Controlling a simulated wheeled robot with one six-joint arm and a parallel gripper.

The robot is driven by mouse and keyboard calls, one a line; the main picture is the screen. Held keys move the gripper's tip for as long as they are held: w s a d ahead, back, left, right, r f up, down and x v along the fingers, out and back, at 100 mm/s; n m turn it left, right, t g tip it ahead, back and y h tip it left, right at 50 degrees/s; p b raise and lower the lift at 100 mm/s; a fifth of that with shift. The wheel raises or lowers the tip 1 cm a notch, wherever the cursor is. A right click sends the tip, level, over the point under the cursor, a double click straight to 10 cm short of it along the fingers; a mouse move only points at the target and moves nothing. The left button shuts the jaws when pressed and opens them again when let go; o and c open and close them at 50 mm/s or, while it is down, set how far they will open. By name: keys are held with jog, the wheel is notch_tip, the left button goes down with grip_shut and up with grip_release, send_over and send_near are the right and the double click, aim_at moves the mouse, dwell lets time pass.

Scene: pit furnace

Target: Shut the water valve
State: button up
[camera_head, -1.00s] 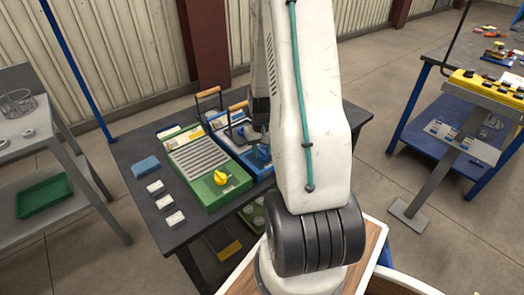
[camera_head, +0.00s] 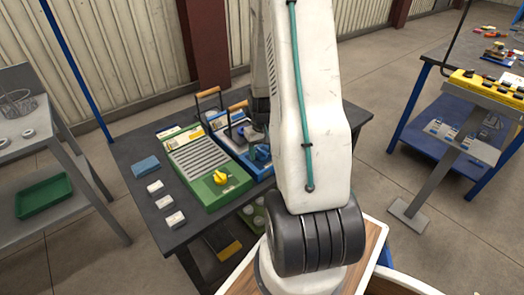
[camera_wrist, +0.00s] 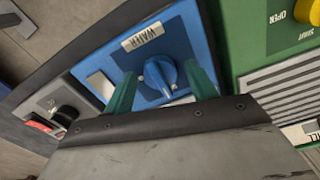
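The blue water valve knob (camera_wrist: 159,76) sits on a blue panel (camera_wrist: 185,35) under a plate reading WATER (camera_wrist: 142,38). My gripper (camera_wrist: 161,71) is open, with its two green fingers on either side of the knob. A gap shows between the knob and each finger, and nothing is held. The knob's ridge runs roughly up and down in the wrist view, slightly tilted. In the head view the blue panel (camera_head: 233,146) is partly hidden by my arm, and my gripper there is mostly hidden.
A green panel with a yellow knob (camera_head: 220,178) stands left of the blue one on the dark table (camera_head: 140,207). White blocks (camera_head: 170,202) and a blue block (camera_head: 146,167) lie at the table's left. A grey panel with a black knob (camera_wrist: 66,114) adjoins the blue panel.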

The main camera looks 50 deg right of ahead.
aim_at(262, 151)
notch_tip(262, 151, up, 8)
jog(key=shift+f, duration=0.1)
dwell(0.5)
dwell(0.4)
jog(key=s+a+r+n, duration=0.2)
jog(key=s+a+r, duration=0.2)
jog(key=a+r, duration=0.4)
jog(key=s+a+r+n+t, duration=0.1)
jog(key=s+a+r, duration=0.4)
jog(key=a, duration=0.7)
jog(key=s+a+r+n, duration=0.2)
jog(key=s+a+r, duration=0.2)
jog(key=a+r, duration=0.6)
jog(key=shift+s+a+r+n, duration=0.15)
jog(key=shift+s+r+n, duration=0.1)
jog(key=shift+r+n, duration=0.1)
